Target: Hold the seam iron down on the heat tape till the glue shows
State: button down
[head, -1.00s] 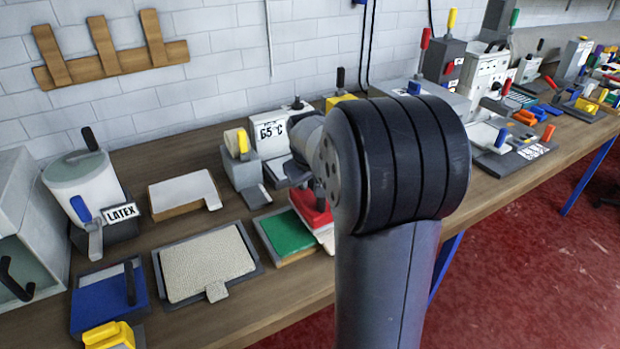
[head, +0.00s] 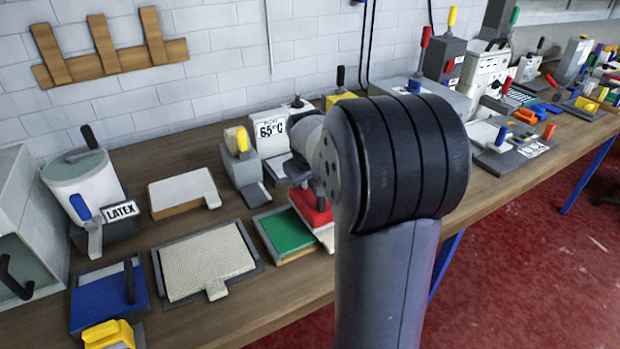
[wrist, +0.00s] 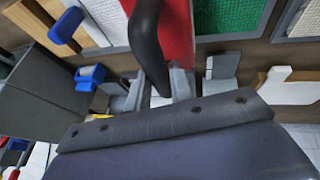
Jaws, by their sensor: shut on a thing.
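The seam iron appears to be the red body (head: 313,207) under my arm in the head view. It also shows in the wrist view as a red block (wrist: 179,35) with a black curved handle (wrist: 147,38). My gripper (wrist: 165,84) is shut on that handle, its grey fingers at the handle's lower end. In the head view my forearm and wrist hide most of the gripper and iron. The iron is beside a green pad (head: 291,233). The heat tape cannot be made out, nor can the iron's contact with it or any glue.
A textured beige mat (head: 207,262) lies on a grey board to the left. A 65°C sign block (head: 270,130) and a yellow-handled roll holder (head: 240,160) stand behind. A LATEX pot (head: 85,185) stands further left. The right bench is crowded with tools.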

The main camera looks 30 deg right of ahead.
jog(key=shift+f, duration=0.35)
dwell(4.2)
jog(key=shift+r+p, duration=2.55)
jog(key=shift+r, duration=1.15)
